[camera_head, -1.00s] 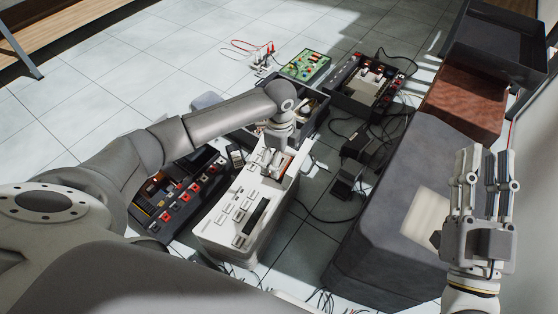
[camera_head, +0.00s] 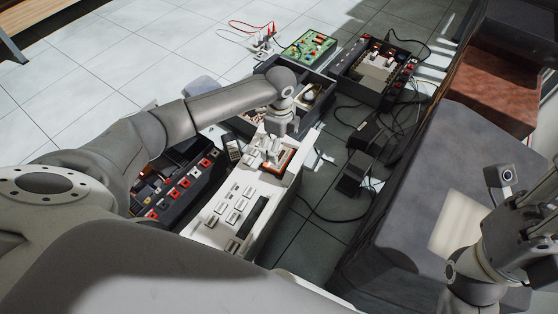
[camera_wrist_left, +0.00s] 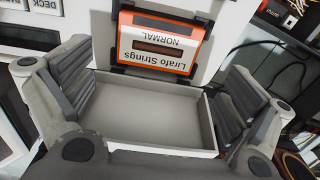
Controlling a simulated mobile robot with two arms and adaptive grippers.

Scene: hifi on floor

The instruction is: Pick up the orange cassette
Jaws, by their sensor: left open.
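The orange cassette (camera_wrist_left: 186,67) has a white label reading "Lirafo Strings NORMAL". It sits in dark holders on the white deck, just beyond an empty shallow grey tray (camera_wrist_left: 150,150) in the left wrist view. In the head view an orange edge of the cassette (camera_head: 289,160) shows at the far end of the white deck (camera_head: 268,190), partly hidden by my left gripper (camera_head: 270,155). In the wrist view my left gripper (camera_wrist_left: 155,98) is open, its fingers wide apart on both sides of the tray, with nothing between them. My right gripper (camera_head: 535,215) is empty, partly cut off at the right edge.
A dark device with red and white keys (camera_head: 180,188) stands left of the deck. Behind are a dark crate (camera_head: 322,105), a green circuit board (camera_head: 310,47) and another dark unit (camera_head: 375,75). Cables and black adapters (camera_head: 355,180) lie right, beside a large grey block (camera_head: 420,170).

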